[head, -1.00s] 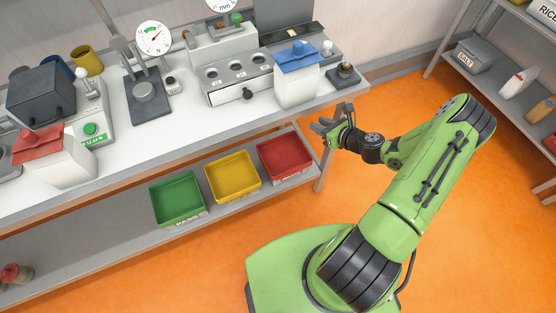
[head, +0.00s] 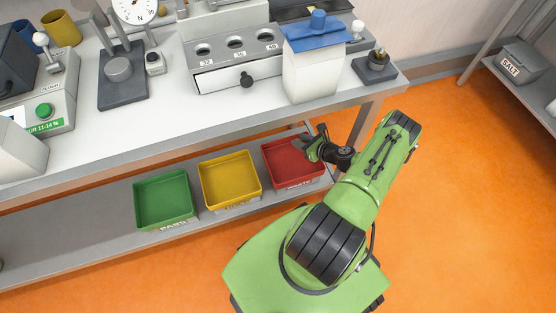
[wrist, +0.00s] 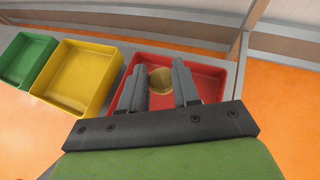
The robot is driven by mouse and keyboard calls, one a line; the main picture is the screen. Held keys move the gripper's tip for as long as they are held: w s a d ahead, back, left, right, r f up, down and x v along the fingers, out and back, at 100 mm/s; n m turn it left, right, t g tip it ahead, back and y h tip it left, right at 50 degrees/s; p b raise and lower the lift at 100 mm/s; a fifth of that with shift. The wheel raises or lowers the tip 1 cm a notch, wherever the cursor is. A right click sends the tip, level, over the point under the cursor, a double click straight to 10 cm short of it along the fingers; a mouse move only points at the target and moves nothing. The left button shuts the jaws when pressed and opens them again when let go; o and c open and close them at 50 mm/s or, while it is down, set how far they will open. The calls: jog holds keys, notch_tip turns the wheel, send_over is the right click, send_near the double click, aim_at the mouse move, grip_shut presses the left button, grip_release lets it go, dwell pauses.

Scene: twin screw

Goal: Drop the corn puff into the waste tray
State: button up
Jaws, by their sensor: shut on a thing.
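The red tray (head: 284,173), with a label on its front that looks like "WASTE", stands at the right end of the lower shelf. My gripper (head: 310,146) is over the tray's right part in the head view. In the wrist view my gripper (wrist: 161,82) is shut on a small yellowish round piece, the corn puff (wrist: 161,98), with the red tray (wrist: 205,78) behind it. The puff's height above the tray floor is hard to judge.
A yellow tray (head: 207,186) and a green tray (head: 138,207) marked PASS stand left of the red one. The bench top (head: 215,109) overhangs the shelf from behind. A bench leg (head: 358,134) stands close to my gripper. Open orange floor lies to the right.

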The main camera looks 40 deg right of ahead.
jog(key=shift+f+b, duration=0.35)
jog(key=shift+f, duration=0.15)
notch_tip(320, 180, down, 5)
jog(key=b, duration=0.3)
jog(key=shift+r+b, duration=0.15)
jog(key=shift+b, duration=0.15)
jog(key=o, duration=0.8)
jog(key=shift+o, duration=0.2)
jog(key=shift+s+r, duration=0.1)
jog(key=shift+s, duration=0.05)
jog(key=p+v, duration=0.4)
jog(key=v, duration=1.1)
jog(key=shift+s+p, duration=0.3)
jog(key=shift+p, duration=0.1)
